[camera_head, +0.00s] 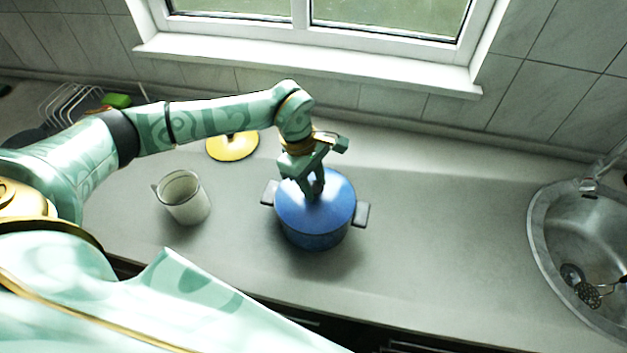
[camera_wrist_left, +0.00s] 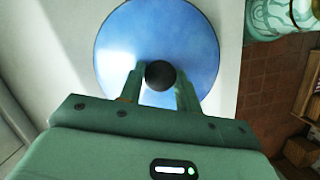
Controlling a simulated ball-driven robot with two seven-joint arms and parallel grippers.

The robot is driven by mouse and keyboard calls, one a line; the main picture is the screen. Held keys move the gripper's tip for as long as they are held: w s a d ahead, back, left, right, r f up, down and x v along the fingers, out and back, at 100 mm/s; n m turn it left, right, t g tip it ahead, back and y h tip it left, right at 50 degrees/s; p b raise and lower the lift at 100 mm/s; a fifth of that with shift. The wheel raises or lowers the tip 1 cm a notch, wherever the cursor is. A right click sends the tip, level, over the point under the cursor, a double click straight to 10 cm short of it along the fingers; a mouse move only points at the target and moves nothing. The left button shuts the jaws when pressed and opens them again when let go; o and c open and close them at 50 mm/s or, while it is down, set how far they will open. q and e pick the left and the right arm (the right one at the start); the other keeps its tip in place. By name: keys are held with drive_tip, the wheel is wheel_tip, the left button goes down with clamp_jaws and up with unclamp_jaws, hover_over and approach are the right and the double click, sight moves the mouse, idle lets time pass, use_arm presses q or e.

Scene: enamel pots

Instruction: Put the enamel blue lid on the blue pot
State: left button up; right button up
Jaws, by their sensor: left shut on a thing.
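The blue lid (camera_head: 335,195) is on top of the blue pot (camera_head: 318,238) in the head view, covering its mouth. It looks level, but whether it is fully seated I cannot tell. The pot stands on the counter with a dark handle on each side. My left gripper (camera_head: 314,192) is above the lid and shut on its knob. In the left wrist view the gripper (camera_wrist_left: 160,82) has its fingers on either side of the dark round knob (camera_wrist_left: 160,74), with the blue lid (camera_wrist_left: 150,35) beneath. The pot is hidden there by the lid. My right gripper is not in view.
A pale mug (camera_head: 184,198) stands left of the pot. A yellow lid (camera_head: 232,147) lies behind, near my left arm. A dish rack (camera_head: 70,103) is at the back left. A sink (camera_head: 575,250) is at the right. The counter between pot and sink is clear.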

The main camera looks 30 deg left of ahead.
use_arm(q)
drive_tip(key=o, duration=1)
drive_tip(key=shift+o, duration=0.2)
drive_tip(key=v, duration=1.6)
drive_tip(key=shift+r, duration=0.2)
drive_tip(key=shift+f, duration=0.1)
